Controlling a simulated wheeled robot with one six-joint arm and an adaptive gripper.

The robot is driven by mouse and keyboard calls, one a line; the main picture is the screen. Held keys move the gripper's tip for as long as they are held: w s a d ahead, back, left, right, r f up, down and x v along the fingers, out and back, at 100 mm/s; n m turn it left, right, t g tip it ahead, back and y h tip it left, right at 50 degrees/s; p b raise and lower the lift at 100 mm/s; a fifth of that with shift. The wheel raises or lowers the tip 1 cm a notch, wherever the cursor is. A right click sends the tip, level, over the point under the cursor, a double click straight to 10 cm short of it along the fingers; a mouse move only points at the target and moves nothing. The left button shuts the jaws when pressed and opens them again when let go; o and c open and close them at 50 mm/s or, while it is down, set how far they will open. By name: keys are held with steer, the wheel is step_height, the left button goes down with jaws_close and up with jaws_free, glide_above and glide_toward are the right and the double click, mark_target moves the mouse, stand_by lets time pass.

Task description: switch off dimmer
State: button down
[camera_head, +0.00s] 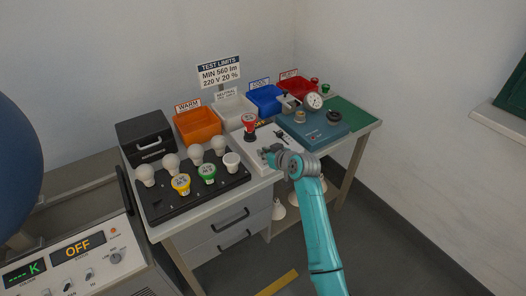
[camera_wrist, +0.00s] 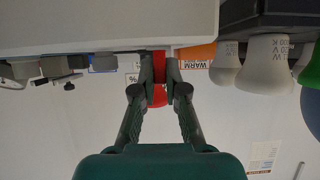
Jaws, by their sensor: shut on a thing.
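My gripper (camera_head: 267,153) is low over the front part of this unit. In the wrist view, which is upside down, my gripper (camera_wrist: 160,72) has its fingertips close together at the unit's surface. It is shut on what seems to be the dimmer knob, which the fingers hide. Red shows between and beyond the fingers and looks like the bulb behind. The dimmer's setting cannot be read.
A black tray (camera_head: 205,201) of several bulbs stands left of my gripper. Behind are an orange bin (camera_head: 199,127), a white bin, a blue bin (camera_head: 265,99) and a red bin. A blue device (camera_head: 312,131) stands to the right. A panel at lower left reads OFF (camera_head: 78,245).

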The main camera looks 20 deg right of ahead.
steer(key=shift+s+d+f+t+y, duration=0.15)
steer(key=shift+s+t+y, duration=0.15)
steer(key=shift+t, duration=0.55)
steer(key=shift+s+d+f+t+y, duration=0.15)
steer(key=shift+t+y, duration=0.15)
steer(key=shift+t, duration=0.55)
steer(key=shift+a, duration=0.1)
steer(key=c, duration=1.2)
jaws_free()
steer(key=v, duration=1.2)
steer(key=shift+f, duration=0.25)
